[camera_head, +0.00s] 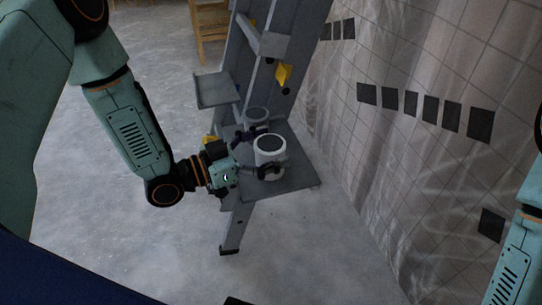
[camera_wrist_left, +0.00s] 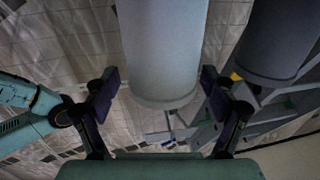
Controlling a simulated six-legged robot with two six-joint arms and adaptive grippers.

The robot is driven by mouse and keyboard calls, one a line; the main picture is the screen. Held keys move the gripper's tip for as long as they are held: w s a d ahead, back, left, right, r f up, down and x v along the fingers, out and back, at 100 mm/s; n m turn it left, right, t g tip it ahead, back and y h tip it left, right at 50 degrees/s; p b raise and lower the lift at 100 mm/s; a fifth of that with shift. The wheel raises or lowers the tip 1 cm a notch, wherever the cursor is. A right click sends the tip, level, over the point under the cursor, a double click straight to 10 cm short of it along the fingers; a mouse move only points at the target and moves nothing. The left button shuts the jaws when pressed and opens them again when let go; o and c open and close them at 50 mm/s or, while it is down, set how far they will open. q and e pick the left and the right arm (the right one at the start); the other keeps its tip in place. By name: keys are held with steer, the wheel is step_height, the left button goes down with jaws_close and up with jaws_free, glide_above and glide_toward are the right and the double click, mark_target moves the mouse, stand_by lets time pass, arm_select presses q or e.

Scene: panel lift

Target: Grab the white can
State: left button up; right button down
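The white can (camera_head: 268,146), with a dark top, stands upright on a grey shelf of the lift frame. My left gripper (camera_head: 257,154) reaches it from the left, with one finger on its far side and one on its near side. In the left wrist view the can (camera_wrist_left: 165,50) fills the space between the two fingers (camera_wrist_left: 158,88). Narrow gaps show between the finger pads and the can, so the gripper looks open around it. My right gripper is out of view; only part of that arm shows at the right edge.
A grey can (camera_head: 256,115) stands just behind the white one, and in the left wrist view it (camera_wrist_left: 280,38) is close to the right finger. A grey upright frame and an upper step (camera_head: 217,90) rise behind. A tiled wall (camera_head: 400,150) stands to the right.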

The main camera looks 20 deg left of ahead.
arm_select(q)
steer(key=shift+w+a+f, duration=0.15)
steer(key=shift+a, duration=0.1)
steer(key=c, duration=0.5)
steer(key=shift+d, duration=0.15)
steer(key=c, duration=0.7)
steer(key=shift+c, duration=0.2)
steer(key=shift+r, duration=0.2)
